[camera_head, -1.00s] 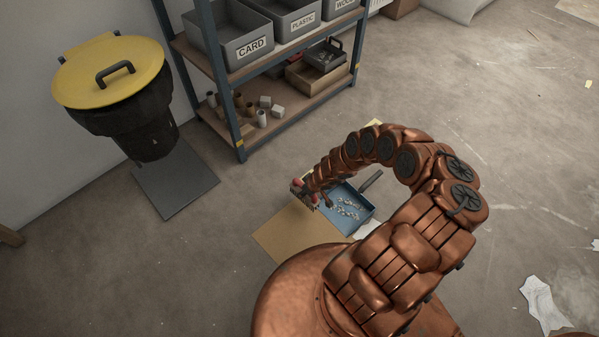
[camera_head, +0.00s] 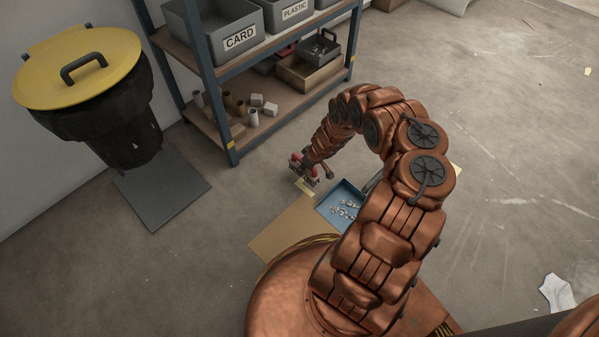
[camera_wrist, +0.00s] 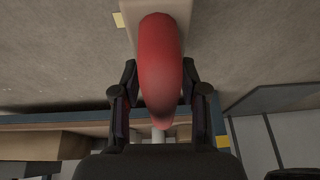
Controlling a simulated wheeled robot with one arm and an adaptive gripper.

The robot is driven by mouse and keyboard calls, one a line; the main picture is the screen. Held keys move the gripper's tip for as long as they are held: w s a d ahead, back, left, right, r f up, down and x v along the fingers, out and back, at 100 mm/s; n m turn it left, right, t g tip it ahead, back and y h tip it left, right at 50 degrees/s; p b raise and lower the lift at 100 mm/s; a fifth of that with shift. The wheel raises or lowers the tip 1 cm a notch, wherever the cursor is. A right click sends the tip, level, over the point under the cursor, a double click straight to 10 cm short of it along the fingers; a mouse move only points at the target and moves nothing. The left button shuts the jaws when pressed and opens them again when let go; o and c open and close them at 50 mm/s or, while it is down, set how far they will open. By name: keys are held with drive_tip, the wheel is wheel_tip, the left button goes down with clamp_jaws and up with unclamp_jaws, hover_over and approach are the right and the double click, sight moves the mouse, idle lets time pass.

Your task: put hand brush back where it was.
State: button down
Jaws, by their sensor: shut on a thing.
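The hand brush (camera_head: 301,169), with red parts and dark bristles, is in my gripper (camera_head: 314,165) in the head view.
A shelf rack (camera_head: 225,150) with grey boxes stands beyond the brush. A yellow-lidded bin (camera_head: 115,60) is at left. Floor between brush and rack is clear.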

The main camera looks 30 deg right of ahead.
drive_tip(key=shift+w+a+f+b, duration=0.1)
drive_tip(key=shift+a+f+b, duration=0.05)
drive_tip(key=shift+f+b, duration=0.7)
drive_tip(key=shift+w+a+f+b, duration=0.1)
drive_tip(key=shift+f+b, duration=0.65)
drive_tip(key=shift+f, duration=0.1)
drive_tip(key=shift+f, duration=0.15)
drive_tip(key=c, duration=0.6)
unclamp_jaws()
